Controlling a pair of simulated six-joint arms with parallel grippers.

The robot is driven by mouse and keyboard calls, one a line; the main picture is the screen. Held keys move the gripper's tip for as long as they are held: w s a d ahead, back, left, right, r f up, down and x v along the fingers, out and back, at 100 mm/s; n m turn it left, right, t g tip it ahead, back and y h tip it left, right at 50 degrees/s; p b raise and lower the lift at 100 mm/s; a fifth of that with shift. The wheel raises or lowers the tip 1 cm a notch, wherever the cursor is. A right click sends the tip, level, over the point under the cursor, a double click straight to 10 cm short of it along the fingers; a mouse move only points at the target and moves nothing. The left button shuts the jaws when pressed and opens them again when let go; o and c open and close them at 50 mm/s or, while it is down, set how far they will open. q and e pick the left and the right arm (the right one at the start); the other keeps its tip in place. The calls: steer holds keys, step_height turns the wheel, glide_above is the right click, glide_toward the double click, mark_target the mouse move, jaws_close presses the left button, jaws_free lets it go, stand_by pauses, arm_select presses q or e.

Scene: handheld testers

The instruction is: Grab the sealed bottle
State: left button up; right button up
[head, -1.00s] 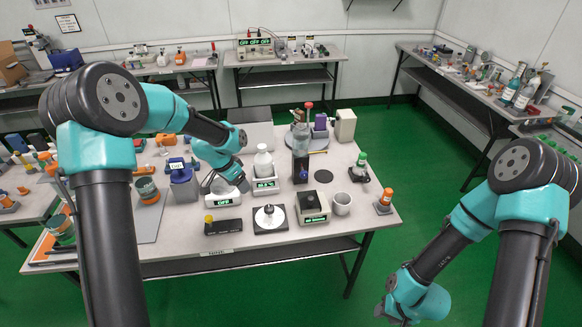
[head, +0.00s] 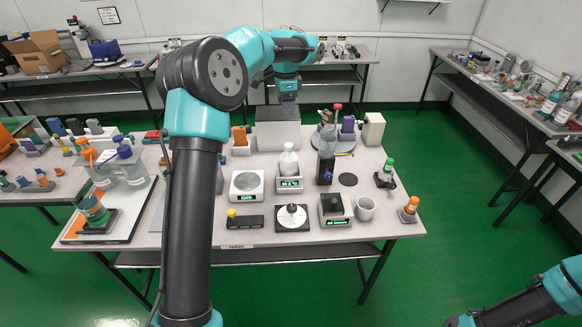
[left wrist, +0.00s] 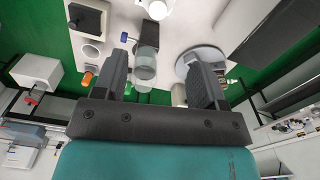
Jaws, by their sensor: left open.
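A white bottle (head: 289,161) stands upright on a small scale with a green readout. A tall clear bottle (head: 326,142) stands to its right, by a dark block with a blue knob; it shows in the left wrist view (left wrist: 145,66). A green-capped bottle (head: 388,169) stands in a dark holder further right. I cannot tell which bottle is sealed. My left gripper (head: 288,97) is raised over the back of the table. In the left wrist view my left gripper (left wrist: 160,88) is open and empty, with the clear bottle seen beyond its fingers. My right gripper is out of the picture.
A grey box (head: 277,133) stands behind the white bottle. A mug (head: 365,208) and an orange-capped bottle (head: 408,212) are at the front right. Green floor lies right of the table.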

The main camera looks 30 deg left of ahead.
arm_select(q)
glide_toward(288, 145)
steer(key=f, duration=0.5)
steer(key=shift+a+f, duration=0.2)
steer(key=shift+f, duration=0.05)
steer(key=shift+f, duration=0.1)
steer(key=shift+d+f, duration=0.2)
steer(key=shift+f, duration=2.3)
steer(key=shift+c, duration=0.5)
jaws_close()
